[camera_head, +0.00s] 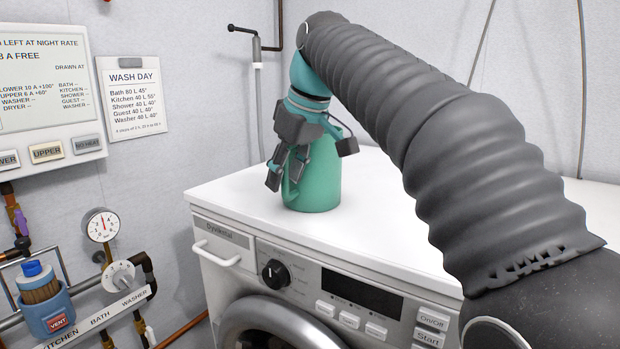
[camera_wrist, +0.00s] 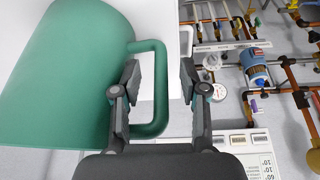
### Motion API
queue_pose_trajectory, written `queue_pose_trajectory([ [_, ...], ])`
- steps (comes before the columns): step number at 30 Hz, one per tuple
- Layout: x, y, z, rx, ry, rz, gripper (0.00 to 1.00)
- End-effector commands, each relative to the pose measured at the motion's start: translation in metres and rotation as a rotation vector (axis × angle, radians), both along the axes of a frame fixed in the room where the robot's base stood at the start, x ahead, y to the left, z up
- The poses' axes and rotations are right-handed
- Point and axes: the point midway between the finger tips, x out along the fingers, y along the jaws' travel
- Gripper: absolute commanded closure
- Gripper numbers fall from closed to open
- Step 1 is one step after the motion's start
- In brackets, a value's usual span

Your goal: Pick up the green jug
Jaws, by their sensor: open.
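The green jug (camera_head: 321,178) stands upright on the white top of the washing machine, with my gripper (camera_head: 285,172) against its near left side in the head view. The gripper points downward and hides part of the jug and most of its handle. In the wrist view, the jug's body (camera_wrist: 70,75) fills the left side and its handle (camera_wrist: 161,90) loops out to the right. My open gripper (camera_wrist: 160,85) has its fingers apart, with the handle's outer bar between them in the picture. I cannot tell whether a finger touches the jug.
The washing machine (camera_head: 240,190) has free white top around the jug. A wall with a sign (camera_head: 132,98) stands behind. Pipes, a gauge (camera_head: 102,225) and a blue vent canister (camera_head: 45,305) are at the left. A thin hose (camera_head: 259,110) hangs behind the machine.

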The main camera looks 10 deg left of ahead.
Motion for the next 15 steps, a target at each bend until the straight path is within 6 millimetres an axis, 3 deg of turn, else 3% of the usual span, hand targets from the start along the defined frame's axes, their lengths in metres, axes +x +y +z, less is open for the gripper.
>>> queue_pose_trajectory([
  [10, 0.0014, 0.003, -0.0077, 0.001, 0.0, 0.0, 0.57],
  [11, 0.0014, 0.003, -0.0077, 0.001, 0.0, 0.0, 0.62],
  [15, 0.0014, 0.0029, -0.0076, 0.001, 0.0, 0.0, 0.97],
])
